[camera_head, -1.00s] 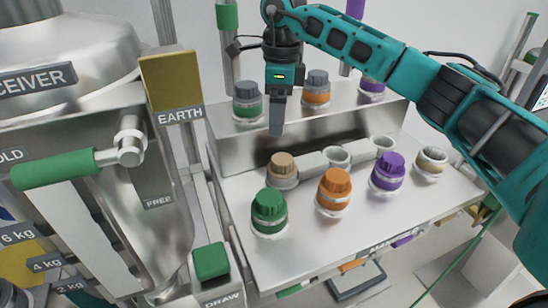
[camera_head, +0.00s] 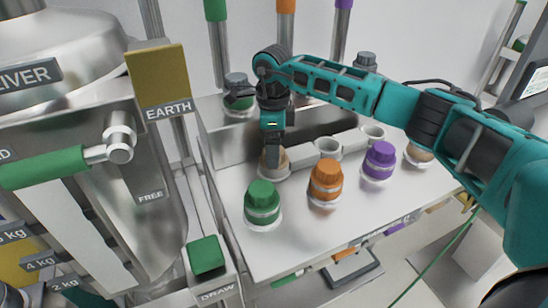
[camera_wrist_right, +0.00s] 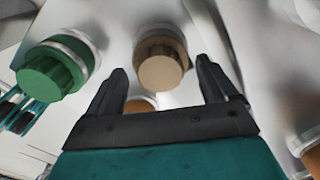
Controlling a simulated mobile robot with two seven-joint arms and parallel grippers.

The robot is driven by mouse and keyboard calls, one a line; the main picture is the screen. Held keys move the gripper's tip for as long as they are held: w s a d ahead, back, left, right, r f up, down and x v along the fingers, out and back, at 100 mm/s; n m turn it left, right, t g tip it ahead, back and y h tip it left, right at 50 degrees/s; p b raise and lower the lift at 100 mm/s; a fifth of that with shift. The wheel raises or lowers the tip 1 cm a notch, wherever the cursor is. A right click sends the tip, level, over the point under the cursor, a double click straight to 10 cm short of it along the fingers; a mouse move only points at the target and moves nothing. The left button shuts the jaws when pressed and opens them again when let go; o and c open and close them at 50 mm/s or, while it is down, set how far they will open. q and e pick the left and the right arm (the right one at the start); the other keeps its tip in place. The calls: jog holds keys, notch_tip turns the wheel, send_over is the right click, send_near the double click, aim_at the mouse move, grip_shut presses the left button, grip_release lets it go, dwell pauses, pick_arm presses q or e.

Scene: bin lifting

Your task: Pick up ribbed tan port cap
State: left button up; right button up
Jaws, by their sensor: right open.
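The ribbed tan port cap (camera_head: 282,160) sits on a port on the steel shelf, behind the green and orange caps. My right gripper (camera_head: 272,152) is directly in front of and above it and hides part of it in the head view. In the right wrist view the tan cap (camera_wrist_right: 161,70) lies between and just beyond the two dark fingertips (camera_wrist_right: 162,80). The right gripper is open, with clear gaps between the cap and each finger. My left gripper does not show.
A green cap (camera_head: 262,200), an orange cap (camera_head: 326,180) and a purple cap (camera_head: 380,158) stand nearby on the shelf. Another tan piece (camera_head: 418,153) is at the right. A steel hopper with a green handle (camera_head: 45,172) is at the left.

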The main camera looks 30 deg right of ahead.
jog(key=shift+f, duration=0.3)
jog(key=shift+c, duration=0.4)
jog(key=c, duration=1.3)
jog(key=shift+r, duration=0.15)
notch_tip(320, 180, up, 20)
jog(key=shift+f, duration=0.1)
jog(key=shift+f, duration=0.1)
